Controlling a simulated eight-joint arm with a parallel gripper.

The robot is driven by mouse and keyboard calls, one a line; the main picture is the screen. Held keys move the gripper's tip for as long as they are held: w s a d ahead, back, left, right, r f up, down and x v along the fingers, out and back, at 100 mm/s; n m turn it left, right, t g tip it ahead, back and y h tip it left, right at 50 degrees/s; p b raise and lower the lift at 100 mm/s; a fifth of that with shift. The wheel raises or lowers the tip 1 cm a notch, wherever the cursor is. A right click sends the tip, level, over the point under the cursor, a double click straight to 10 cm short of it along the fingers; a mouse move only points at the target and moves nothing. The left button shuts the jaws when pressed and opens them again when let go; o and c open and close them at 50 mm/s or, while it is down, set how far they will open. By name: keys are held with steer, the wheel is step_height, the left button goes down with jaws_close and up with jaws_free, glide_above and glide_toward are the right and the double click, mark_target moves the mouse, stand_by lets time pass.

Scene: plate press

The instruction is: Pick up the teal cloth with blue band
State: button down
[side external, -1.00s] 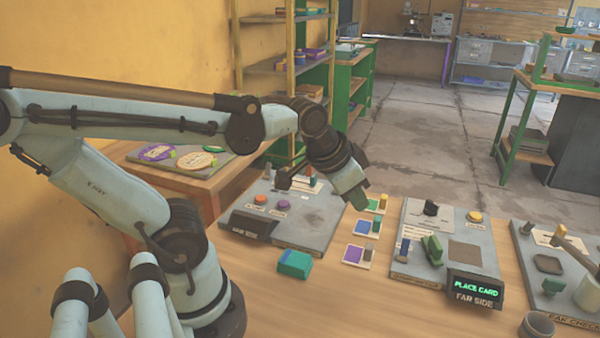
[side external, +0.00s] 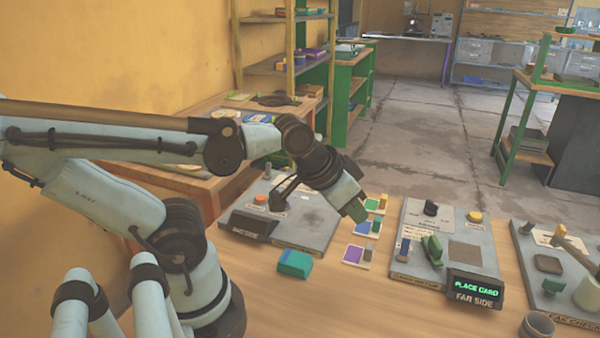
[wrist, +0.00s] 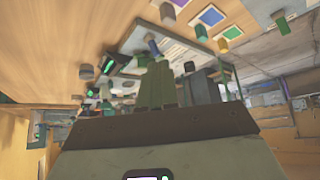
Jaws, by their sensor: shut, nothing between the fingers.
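The teal cloth with blue band (side external: 295,264) lies folded on the wooden table, in front of the left grey station, in the side view. My gripper (side external: 356,210) is above the table, up and to the right of the cloth, apart from it. Its green fingers (wrist: 160,84) are together and empty in the wrist view. I cannot make out the cloth in the wrist view.
A grey station board (side external: 318,222) with a button stands behind the cloth. Coloured cards with small blocks, such as the purple card (side external: 354,254), lie to its right. A middle station (side external: 410,262) has a lit "PLACE CARD" display (side external: 476,287). The table front is clear.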

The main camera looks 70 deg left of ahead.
stand_by(0.4)
jaws_free()
steer(key=n+g, duration=0.7)
steer(key=n, duration=0.2)
glide_above(295, 258)
steer(key=f, duration=0.6)
steer(key=shift+w+a+f, duration=0.15)
steer(key=shift+w+f, duration=0.05)
steer(key=shift+f, duration=0.05)
steer(key=shift+s+d+f, duration=0.1)
steer(key=shift+f, duration=1.45)
steer(key=shift+s+d+f, duration=0.1)
steer(key=shift+f, duration=1.45)
